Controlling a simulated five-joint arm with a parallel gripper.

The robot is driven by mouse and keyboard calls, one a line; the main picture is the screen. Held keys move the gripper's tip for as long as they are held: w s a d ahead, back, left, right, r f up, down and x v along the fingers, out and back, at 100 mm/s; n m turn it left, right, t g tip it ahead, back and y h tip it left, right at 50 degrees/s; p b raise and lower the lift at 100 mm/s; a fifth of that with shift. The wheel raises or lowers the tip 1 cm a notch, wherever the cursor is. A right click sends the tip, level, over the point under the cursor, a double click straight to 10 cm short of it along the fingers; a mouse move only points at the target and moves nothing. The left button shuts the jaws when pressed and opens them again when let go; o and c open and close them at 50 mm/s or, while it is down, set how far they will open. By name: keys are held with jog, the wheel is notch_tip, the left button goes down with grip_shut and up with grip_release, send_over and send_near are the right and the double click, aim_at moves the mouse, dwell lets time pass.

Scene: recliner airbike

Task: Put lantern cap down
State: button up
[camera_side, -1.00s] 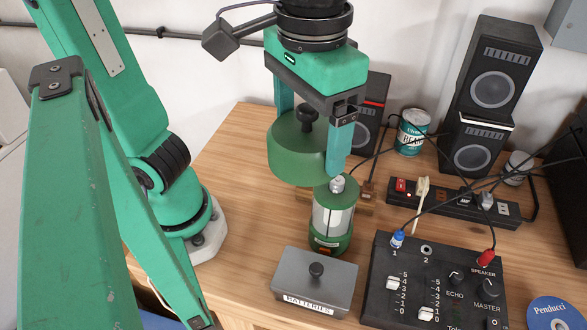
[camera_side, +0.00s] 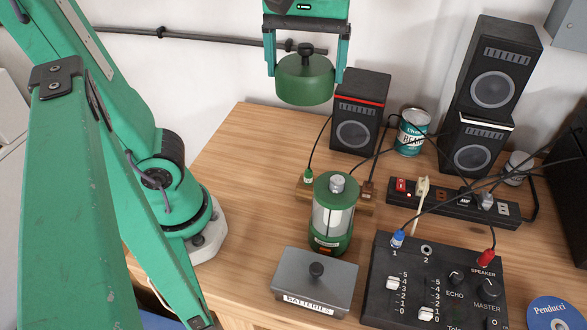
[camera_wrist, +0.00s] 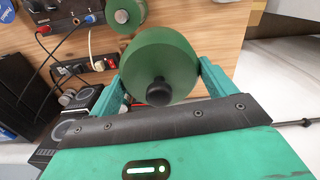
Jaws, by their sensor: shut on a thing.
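The lantern cap (camera_side: 305,82) is a green dome-like lid with a black knob on top. My gripper (camera_side: 306,78) is shut on it, one finger on each side, and holds it upright in the air above the back edge of the table. The cap (camera_wrist: 160,62) fills the middle of the wrist view between both fingers (camera_wrist: 160,80). The green lantern (camera_side: 332,218) stands upright and uncapped on the table, lower and nearer the camera than the cap. Its top also shows at the upper edge of the wrist view (camera_wrist: 125,14).
A grey batteries box (camera_side: 315,283) and a black mixer (camera_side: 434,283) stand in front. Speakers (camera_side: 359,112), a beans can (camera_side: 412,132) and a power strip (camera_side: 454,201) with cables are to the right and behind. The wooden table (camera_side: 237,165) is bare left of the lantern.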

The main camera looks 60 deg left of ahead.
jog(key=s+a+n, duration=0.1)
jog(key=a+n, duration=0.7)
jog(key=a, duration=0.5)
notch_tip(320, 180, down, 20)
jog(key=shift+f, duration=0.25)
jog(key=a+f, duration=0.2)
jog(key=a, duration=0.1)
jog(key=s+a+f, duration=0.1)
jog(key=a+f, duration=0.1)
jog(key=a, duration=0.2)
jog(key=a+f, duration=0.3)
jog(key=a, duration=0.1)
jog(key=shift+s+a, duration=0.2)
jog(key=shift+s, duration=0.15)
jog(key=shift+f, duration=1.95)
jog(key=shift+f, duration=0.15)
